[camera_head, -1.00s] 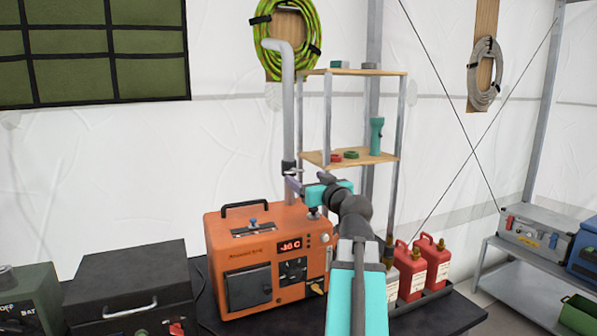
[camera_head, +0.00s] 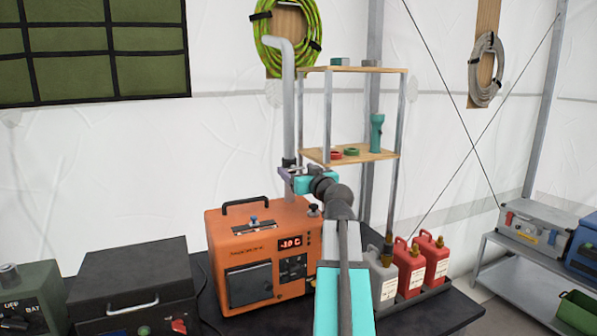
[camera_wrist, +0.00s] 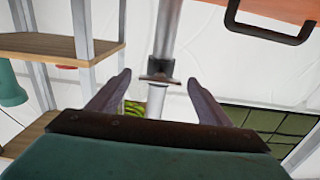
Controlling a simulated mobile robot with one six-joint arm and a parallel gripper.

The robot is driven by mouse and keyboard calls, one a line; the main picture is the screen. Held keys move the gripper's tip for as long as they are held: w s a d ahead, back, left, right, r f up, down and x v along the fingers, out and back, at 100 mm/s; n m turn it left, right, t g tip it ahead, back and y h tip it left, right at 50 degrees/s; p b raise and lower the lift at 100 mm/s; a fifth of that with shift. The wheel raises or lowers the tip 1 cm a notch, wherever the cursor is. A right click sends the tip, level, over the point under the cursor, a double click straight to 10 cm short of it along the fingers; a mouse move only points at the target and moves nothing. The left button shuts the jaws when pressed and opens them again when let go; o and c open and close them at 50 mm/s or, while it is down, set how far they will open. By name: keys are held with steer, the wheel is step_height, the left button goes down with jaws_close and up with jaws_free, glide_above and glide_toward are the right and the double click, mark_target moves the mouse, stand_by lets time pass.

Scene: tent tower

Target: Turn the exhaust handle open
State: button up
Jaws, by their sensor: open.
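The exhaust pipe (camera_head: 288,110) rises from behind the orange heater (camera_head: 256,270) and bends at the top. A dark collar with a small flat handle sits on the pipe. In the wrist view the handle (camera_wrist: 158,79) lies crosswise on the pipe (camera_wrist: 165,40), just beyond or level with the fingertips. My gripper (camera_wrist: 159,82) is open, one finger on each side of the pipe, with a gap on both sides. In the head view my gripper (camera_head: 288,180) is at the collar's height and hides part of it.
A shelf rack (camera_head: 350,155) stands close right of the pipe, with a teal flashlight (camera_head: 376,134) on it. The heater's black carry handle (camera_head: 246,206) is below. Red jugs (camera_head: 410,268) and a grey jug (camera_head: 382,275) stand right of the heater. Free air lies left of the pipe.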

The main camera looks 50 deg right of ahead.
steer(key=c, duration=0.9)
steer(key=shift+d, duration=0.3)
steer(key=shift+c, duration=0.7)
steer(key=shift+a, duration=0.25)
